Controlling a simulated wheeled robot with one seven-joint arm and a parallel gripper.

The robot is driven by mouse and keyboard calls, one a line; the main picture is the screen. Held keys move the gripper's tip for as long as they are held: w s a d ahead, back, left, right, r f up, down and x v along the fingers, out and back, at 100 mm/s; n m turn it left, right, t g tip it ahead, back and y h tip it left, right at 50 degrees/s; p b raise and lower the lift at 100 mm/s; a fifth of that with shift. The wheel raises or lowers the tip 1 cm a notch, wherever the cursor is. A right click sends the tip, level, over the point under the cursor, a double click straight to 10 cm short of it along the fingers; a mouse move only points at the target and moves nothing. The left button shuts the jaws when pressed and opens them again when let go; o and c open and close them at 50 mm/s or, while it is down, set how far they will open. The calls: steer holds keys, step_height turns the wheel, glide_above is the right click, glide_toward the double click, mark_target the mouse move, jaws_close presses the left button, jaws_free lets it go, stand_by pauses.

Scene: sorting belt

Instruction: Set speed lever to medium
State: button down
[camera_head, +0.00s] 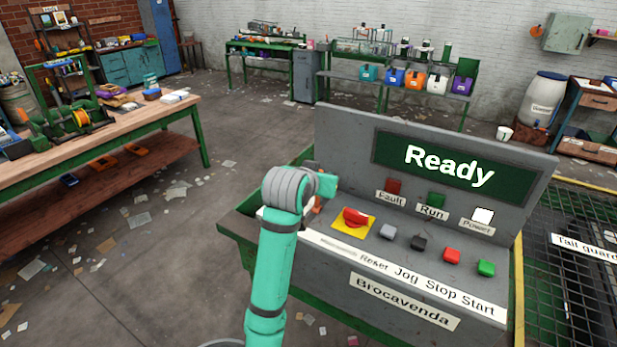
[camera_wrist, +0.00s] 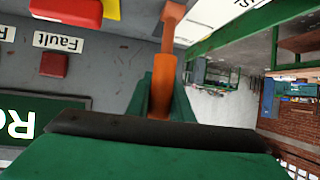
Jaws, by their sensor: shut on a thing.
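The orange speed lever (camera_wrist: 170,50) stands at the left end of the grey control panel (camera_head: 425,118). My gripper (camera_wrist: 163,98) is shut on the lever, with a green finger on each side of its shaft. In the head view my gripper (camera_head: 324,187) is at the panel's left end, and only a bit of orange (camera_head: 318,207) shows beside my wrist. The lever's setting cannot be told, since my arm hides its scale and base. The display (camera_head: 450,165) reads "Ready".
Right of the lever are a red switch (camera_head: 355,217) on a yellow plate and grey, black, red and green (camera_head: 486,268) buttons. The white Power lamp (camera_head: 483,215) looks bright. A mesh-covered belt (camera_head: 570,270) lies right of the panel. Open floor lies to the left.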

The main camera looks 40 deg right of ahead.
steer(key=c, duration=1.6)
jaws_free()
steer(key=shift+s, duration=0.1)
steer(key=shift+o, duration=0.2)
steer(key=v, duration=1)
steer(key=shift+s+a, duration=0.15)
steer(key=shift+a, duration=0.15)
steer(key=shift+d+r, duration=0.1)
